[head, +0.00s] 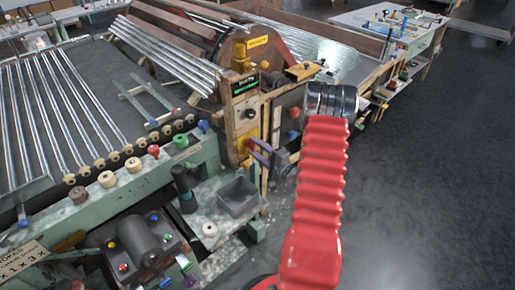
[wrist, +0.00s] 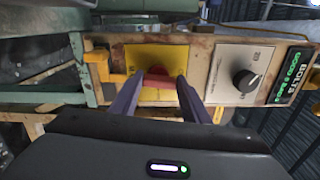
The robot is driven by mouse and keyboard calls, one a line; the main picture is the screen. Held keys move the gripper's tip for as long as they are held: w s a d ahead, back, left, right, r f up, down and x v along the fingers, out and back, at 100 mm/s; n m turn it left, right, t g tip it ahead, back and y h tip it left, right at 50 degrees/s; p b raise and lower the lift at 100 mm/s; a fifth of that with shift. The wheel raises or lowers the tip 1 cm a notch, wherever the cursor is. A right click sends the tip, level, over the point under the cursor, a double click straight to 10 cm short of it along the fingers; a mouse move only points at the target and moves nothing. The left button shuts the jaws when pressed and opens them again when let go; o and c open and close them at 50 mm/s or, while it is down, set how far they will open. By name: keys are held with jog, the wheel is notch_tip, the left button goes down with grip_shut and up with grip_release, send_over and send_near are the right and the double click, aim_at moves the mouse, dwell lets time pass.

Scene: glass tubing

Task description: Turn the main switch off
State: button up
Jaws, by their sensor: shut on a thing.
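The main switch (wrist: 157,75) is a red handle on a yellow plate (wrist: 145,53), seen sideways in the wrist view. My gripper (wrist: 155,82) has its two purple-grey fingers on either side of the red handle, shut on it. The fingertips hide its ends, and I cannot read the marks on the plate. In the head view, my gripper (head: 251,147) reaches the lower part of the upright control box (head: 240,100), and the switch is mostly hidden behind the fingers.
A black dial (wrist: 245,81) and a green-lit display (wrist: 292,76) sit beside the switch on the same panel. Below the box in the head view are a grey bin (head: 238,196) and a bench with coloured knobs. Open floor (head: 430,170) lies to the right.

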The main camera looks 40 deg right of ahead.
jog(key=shift+a+f+n, duration=0.15)
jog(key=shift+a+n, duration=0.05)
jog(key=shift+n, duration=0.5)
jog(key=shift+f, duration=0.1)
jog(key=o, duration=0.7)
jog(key=shift+a, duration=0.1)
jog(key=shift+c, duration=0.2)
jog(key=o, duration=0.4)
jog(key=shift+d, duration=0.2)
jog(key=s, duration=1.3)
jog(key=shift+s+d, duration=0.15)
jog(key=shift+s, duration=0.25)
